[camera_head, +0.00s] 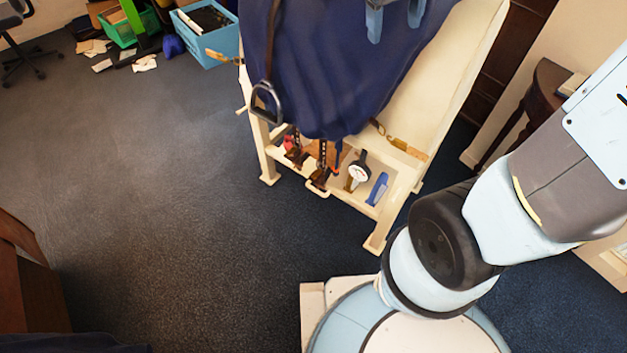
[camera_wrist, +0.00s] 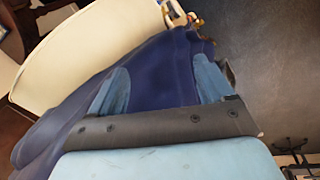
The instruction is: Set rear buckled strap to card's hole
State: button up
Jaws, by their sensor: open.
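My gripper (camera_head: 394,16) is at the top of the body view, over a dark blue cover (camera_head: 325,75) on a cream stand. In the wrist view my gripper (camera_wrist: 165,78) has its two light blue fingers apart, with the blue cover (camera_wrist: 160,75) behind them and no strap between them. Two dark straps with light spots, the nearer one (camera_head: 323,157) and the farther one (camera_head: 296,142), hang below the cover's lower edge. I cannot tell which strap is the rear buckled one. No card or hole can be made out clearly.
A metal stirrup (camera_head: 267,103) hangs on a leather at the cover's left. The cream stand (camera_head: 268,165) has a low shelf holding a round dial (camera_head: 359,171) and a blue item (camera_head: 378,188). Blue and green bins stand at the upper left. The left floor is clear.

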jog(key=w+a+f+n+g+h, duration=0.1)
jog(key=w+a+f+n+h, duration=0.1)
jog(key=w+a+f, duration=0.4)
jog(key=w+a+f+n+g+h, duration=0.1)
jog(key=w+a+f+n+h, duration=0.2)
jog(key=f, duration=0.6)
jog(key=w+a+f+n+t+h, duration=0.1)
jog(key=a+f+n+h, duration=0.1)
jog(key=a+f, duration=0.45)
jog(key=a+f+n+h, duration=0.15)
jog(key=a+f, duration=0.25)
jog(key=f, duration=0.6)
jog(key=n+t+h, duration=0.2)
jog(key=n+t, duration=1.1)
jog(key=n, duration=0.2)
send_near(314, 181)
jog(key=shift+y, duration=0.25)
jog(key=x, duration=1)
jog(key=shift+w+d+f, duration=0.15)
jog(key=shift+w+f, duration=0.15)
jog(key=shift+w, duration=0.05)
jog(key=shift+c, duration=0.2)
